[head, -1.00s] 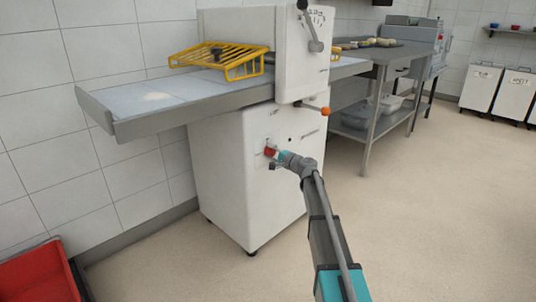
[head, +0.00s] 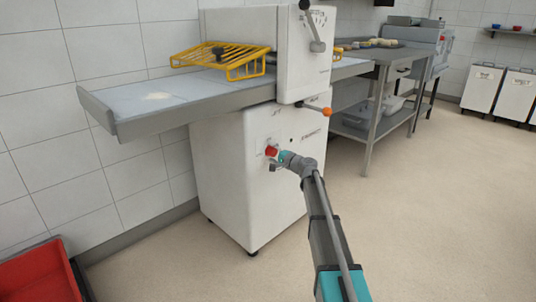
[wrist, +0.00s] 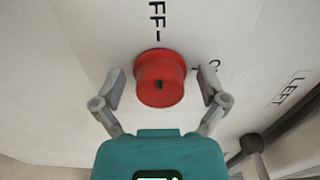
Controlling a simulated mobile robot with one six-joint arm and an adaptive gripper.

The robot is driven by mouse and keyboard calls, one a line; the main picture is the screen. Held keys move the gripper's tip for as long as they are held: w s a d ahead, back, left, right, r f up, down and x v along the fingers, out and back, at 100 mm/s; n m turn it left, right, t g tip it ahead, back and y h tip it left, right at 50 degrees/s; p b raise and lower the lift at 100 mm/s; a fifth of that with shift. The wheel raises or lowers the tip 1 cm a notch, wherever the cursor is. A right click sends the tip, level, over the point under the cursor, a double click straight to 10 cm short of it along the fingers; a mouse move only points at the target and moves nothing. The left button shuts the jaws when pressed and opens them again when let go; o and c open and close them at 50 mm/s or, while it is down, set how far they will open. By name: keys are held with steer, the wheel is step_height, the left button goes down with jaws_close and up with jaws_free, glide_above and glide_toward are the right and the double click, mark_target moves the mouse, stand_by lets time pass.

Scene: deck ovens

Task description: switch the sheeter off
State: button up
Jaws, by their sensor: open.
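The sheeter (head: 245,185) is a white machine with a flat grey bed and a yellow wire guard. On its front panel sits a red round switch (head: 271,151), which also shows large in the wrist view (wrist: 160,78), with a small dark mark on its face. Printed letters reading "FF-" stand above it there; other lettering is partly covered. My gripper (wrist: 161,88) is open, with one finger on each side of the switch. Gaps show between the fingertips and the switch. In the head view my gripper (head: 274,158) is at the panel, partly hidden by my wrist.
An orange-knobbed lever (head: 326,111) sticks out above the panel, and a grey lever (head: 315,32) hangs on the sheeter's head. A steel table (head: 380,75) stands behind at right. A red crate (head: 40,275) is at lower left. The floor at right is clear.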

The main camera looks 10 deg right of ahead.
steer(key=shift+s, duration=0.1)
steer(key=shift+d, duration=0.1)
steer(key=v, duration=1.2)
stand_by(0.4)
